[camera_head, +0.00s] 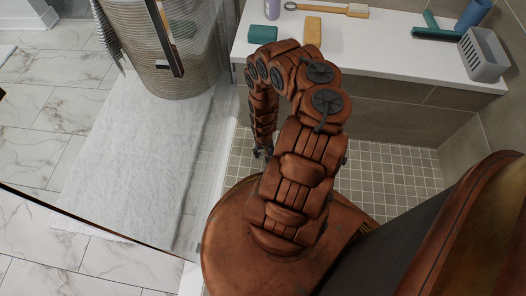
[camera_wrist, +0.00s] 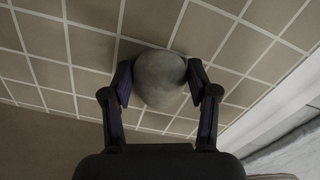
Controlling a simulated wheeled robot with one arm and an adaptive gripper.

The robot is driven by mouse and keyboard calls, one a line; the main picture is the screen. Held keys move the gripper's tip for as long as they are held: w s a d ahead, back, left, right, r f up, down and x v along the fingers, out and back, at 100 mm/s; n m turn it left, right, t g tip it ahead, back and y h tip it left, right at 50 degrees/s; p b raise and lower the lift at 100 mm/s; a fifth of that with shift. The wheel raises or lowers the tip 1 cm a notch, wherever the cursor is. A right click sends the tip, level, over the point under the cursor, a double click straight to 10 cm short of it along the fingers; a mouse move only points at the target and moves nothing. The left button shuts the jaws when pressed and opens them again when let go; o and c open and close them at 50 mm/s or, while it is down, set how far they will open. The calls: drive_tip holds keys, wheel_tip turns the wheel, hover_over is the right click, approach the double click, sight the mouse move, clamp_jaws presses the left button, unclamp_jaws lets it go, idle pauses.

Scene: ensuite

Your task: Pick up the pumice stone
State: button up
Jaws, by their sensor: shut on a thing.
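A grey, rounded stone, the pumice stone (camera_wrist: 160,79), sits between the two fingers of my gripper (camera_wrist: 160,82) in the wrist view. The fingers press on its left and right sides. Square beige floor tiles fill the view behind it; I cannot tell whether it touches them. In the head view my gripper (camera_head: 262,153) is low over the tiled shower floor (camera_head: 385,170), left of my arm. The stone cannot be made out in that view.
A white bench (camera_head: 375,60) behind my arm bears a green block (camera_head: 263,35), a yellow sponge (camera_head: 312,30), a wooden brush (camera_head: 330,8), a teal squeegee (camera_head: 437,33), a blue cup (camera_head: 473,14) and a grey basket (camera_head: 484,55). A white mat (camera_head: 130,150) and glass edge lie left.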

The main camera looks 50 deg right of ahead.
drive_tip(key=shift+c, duration=1.3)
